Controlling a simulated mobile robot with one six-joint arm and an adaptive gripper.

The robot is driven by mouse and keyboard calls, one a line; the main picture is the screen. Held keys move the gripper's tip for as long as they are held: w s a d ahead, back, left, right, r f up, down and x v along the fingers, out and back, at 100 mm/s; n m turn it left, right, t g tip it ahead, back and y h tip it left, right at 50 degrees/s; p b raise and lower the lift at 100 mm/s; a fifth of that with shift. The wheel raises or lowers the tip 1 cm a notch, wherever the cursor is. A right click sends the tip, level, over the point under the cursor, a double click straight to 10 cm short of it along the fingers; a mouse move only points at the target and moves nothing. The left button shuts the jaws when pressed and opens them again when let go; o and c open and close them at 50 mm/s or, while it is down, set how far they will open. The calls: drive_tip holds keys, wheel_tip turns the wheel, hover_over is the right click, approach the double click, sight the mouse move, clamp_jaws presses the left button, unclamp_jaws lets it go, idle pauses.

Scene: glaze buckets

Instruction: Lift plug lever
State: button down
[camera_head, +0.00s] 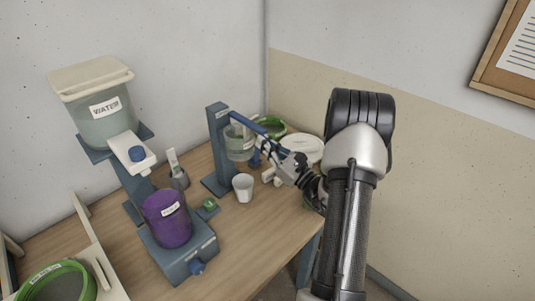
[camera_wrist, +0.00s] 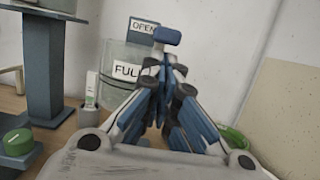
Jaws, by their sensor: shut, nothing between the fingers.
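The plug lever (camera_head: 249,123) is a blue bar reaching right from the top of a blue-grey stand (camera_head: 217,150), above a clear vessel (camera_head: 238,146). In the wrist view its blue end (camera_wrist: 166,36) shows just above my fingertips, beside an OPEN label (camera_wrist: 143,27). The vessel behind bears a FULL label (camera_wrist: 127,71). My gripper (camera_wrist: 163,68) is shut and empty, its fingers brought together below the lever's end. It also shows in the head view (camera_head: 265,147), close to the lever; I cannot tell whether they touch.
A white cup (camera_head: 243,188) stands in front of the stand. A WATER bucket (camera_head: 107,124) is raised at the left, with a purple bucket (camera_head: 167,224) on a blue-grey base below. A white round lid (camera_head: 302,146) lies behind my gripper. The table's front middle is clear.

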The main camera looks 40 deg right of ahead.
drive_tip(key=shift+r, duration=0.15)
drive_tip(key=r+g+p, duration=0.2)
drive_tip(key=r+p, duration=0.1)
drive_tip(key=p, duration=0.2)
drive_tip(key=r+g+p, duration=0.1)
drive_tip(key=r+p, duration=0.2)
drive_tip(key=p, duration=0.2)
drive_tip(key=shift+s+g+h+p, duration=0.2)
drive_tip(key=shift+g+h+p, duration=0.1)
drive_tip(key=shift+g+p, duration=0.1)
drive_tip(key=shift+w+r+p, duration=0.1)
drive_tip(key=shift+r+p, duration=0.2)
drive_tip(key=shift+r, duration=0.3)
wheel_tip(320, 180, down, 4)
drive_tip(key=s+b, duration=0.1)
drive_tip(key=b, duration=0.3)
drive_tip(key=p, duration=0.2)
approach(266, 130)
drive_tip(key=shift+s+d+f, duration=0.1)
drive_tip(key=shift+s+f, duration=0.15)
drive_tip(key=shift+s, duration=0.55)
